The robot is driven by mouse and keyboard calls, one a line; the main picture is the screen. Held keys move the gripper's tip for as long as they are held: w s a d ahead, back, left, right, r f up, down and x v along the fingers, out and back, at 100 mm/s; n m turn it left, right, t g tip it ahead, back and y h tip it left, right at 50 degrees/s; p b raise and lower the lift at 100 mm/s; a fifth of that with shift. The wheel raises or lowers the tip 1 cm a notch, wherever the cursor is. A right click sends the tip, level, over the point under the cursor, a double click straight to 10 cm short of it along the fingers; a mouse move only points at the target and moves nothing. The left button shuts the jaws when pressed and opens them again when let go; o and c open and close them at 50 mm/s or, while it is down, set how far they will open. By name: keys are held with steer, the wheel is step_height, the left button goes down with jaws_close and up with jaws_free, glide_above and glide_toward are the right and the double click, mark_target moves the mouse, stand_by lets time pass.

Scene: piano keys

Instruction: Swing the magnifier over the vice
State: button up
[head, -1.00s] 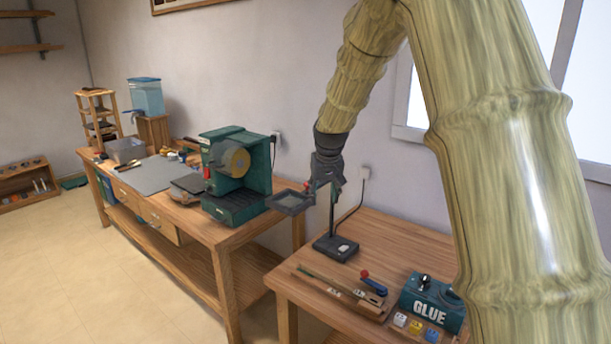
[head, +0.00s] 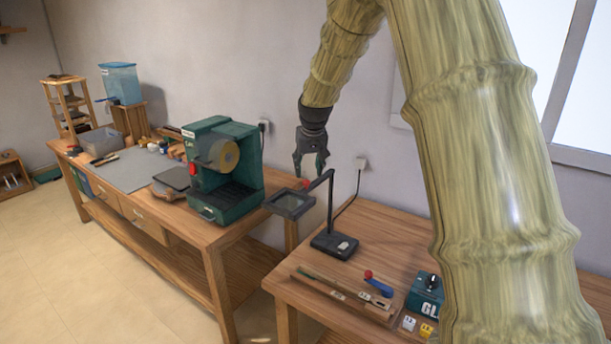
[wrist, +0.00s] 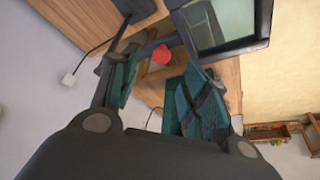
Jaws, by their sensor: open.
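The magnifier has a dark square-framed lens (head: 289,204) on a jointed black arm, with a post on a black base (head: 335,245). The lens hangs left of the post, over the gap between the two benches. A small red knob (head: 306,184) sits by the lens frame. My gripper (head: 310,174) is open, pointing down just behind the lens and arm. In the wrist view the red knob (wrist: 162,54) shows between the open fingers (wrist: 158,88), with the lens (wrist: 222,22) above right. A wooden holder (head: 340,293) with a blue lever may be the vice; I cannot be sure.
A green machine (head: 222,170) stands on the left bench, close left of the lens. A teal glue box (head: 426,296) and small dice-like blocks (head: 409,322) are at the right bench's front. A cord runs from the base to a wall socket (head: 361,164).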

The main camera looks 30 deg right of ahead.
mark_target(306, 181)
steer(key=shift+p+x, duration=0.85)
steer(key=shift+x, duration=2.05)
steer(key=shift+c, duration=0.3)
jaws_close()
